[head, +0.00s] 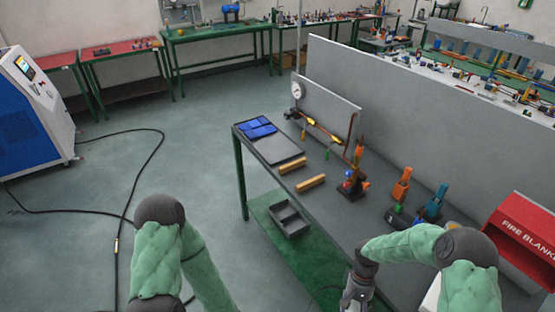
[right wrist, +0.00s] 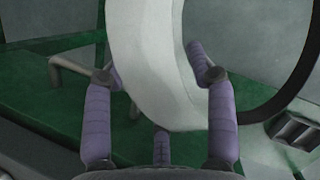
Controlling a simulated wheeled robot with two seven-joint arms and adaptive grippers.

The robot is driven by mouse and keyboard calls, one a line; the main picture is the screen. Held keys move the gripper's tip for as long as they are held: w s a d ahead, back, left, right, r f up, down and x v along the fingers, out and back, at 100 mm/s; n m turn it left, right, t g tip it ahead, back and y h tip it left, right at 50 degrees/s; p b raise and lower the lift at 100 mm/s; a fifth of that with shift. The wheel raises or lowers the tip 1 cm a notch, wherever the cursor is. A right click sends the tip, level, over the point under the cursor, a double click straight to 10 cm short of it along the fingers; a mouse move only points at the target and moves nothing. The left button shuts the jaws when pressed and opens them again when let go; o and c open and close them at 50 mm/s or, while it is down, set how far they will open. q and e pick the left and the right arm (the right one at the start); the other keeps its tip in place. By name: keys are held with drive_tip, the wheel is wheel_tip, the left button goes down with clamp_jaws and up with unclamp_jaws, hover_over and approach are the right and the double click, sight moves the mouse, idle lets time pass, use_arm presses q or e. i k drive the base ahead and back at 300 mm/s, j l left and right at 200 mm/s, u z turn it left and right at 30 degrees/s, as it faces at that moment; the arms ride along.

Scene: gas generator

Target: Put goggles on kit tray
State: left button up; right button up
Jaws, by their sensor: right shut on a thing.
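My right gripper (head: 358,297) is at the bottom edge of the head view, in front of the bench, and its fingertips are cut off there. In the right wrist view its purple fingers (right wrist: 156,65) are closed around a pale, curved band, which I take to be the goggles (right wrist: 150,70). A dark curved strap or loop hangs at their right. The flat dark grey tray (head: 283,152), which looks like the kit tray, lies at the far left end of the bench with folded blue items on it. My left arm shows at lower left; its gripper is out of view.
Two tan blocks (head: 310,182) lie on the bench (head: 330,218) in front of the tray. A gauge panel (head: 325,105), orange tools (head: 401,186) and a red fire-blanket box (head: 522,235) stand around it. A grey bin (head: 290,218) sits on the green lower shelf.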

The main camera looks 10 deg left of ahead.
sight(278, 148)
drive_tip(key=i+j, duration=0.2)
drive_tip(key=j, duration=0.15)
drive_tip(key=i+j+z, duration=0.1)
drive_tip(key=j, duration=0.2)
drive_tip(key=i+j+z, duration=0.1)
drive_tip(key=i+j, duration=0.3)
drive_tip(key=j, duration=0.3)
